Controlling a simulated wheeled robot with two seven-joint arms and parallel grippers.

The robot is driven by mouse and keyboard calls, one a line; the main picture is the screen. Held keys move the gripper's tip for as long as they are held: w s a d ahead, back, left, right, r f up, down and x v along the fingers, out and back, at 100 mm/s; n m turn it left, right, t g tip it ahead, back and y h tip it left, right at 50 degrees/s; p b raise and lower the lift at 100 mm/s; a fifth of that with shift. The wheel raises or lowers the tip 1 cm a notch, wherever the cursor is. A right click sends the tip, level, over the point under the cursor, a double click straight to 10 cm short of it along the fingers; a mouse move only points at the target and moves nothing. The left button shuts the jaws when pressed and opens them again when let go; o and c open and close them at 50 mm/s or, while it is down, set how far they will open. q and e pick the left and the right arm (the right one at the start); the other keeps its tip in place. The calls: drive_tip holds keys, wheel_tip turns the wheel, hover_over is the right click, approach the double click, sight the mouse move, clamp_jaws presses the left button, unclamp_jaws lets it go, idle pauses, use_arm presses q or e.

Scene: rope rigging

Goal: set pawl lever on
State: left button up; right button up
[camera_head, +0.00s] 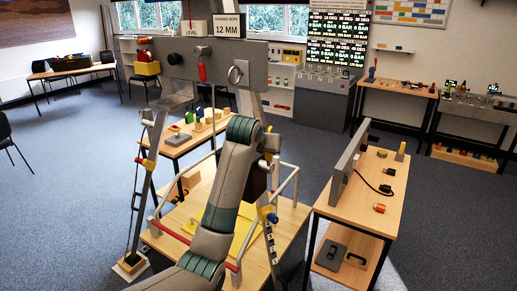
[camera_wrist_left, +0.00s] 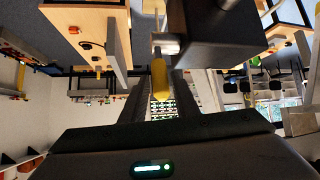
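The lever has a yellow grip (camera_wrist_left: 158,80) on a short metal shaft that comes out of a dark housing (camera_wrist_left: 215,35) in the left wrist view. My left gripper (camera_wrist_left: 160,100) is around the yellow grip, with one finger on each side and gaps visible between fingers and grip. It looks open. In the head view my left arm reaches up the middle, and my left gripper (camera_head: 269,150) is small and partly hidden at the frame's right post, beside the dark housing (camera_head: 257,182). The lever is mostly hidden there. My right gripper is not in view.
A grey crossbeam (camera_head: 215,70) with a red handle (camera_head: 202,68) and a "12 MM" sign spans the rig above. A wooden bench (camera_head: 370,200) with a grey upright panel stands close on the right.

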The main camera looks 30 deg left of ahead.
use_arm(q)
drive_tip(key=b+v, duration=0.3)
drive_tip(key=v, duration=0.7)
drive_tip(key=shift+s+r, duration=0.2)
drive_tip(key=shift+f, duration=0.1)
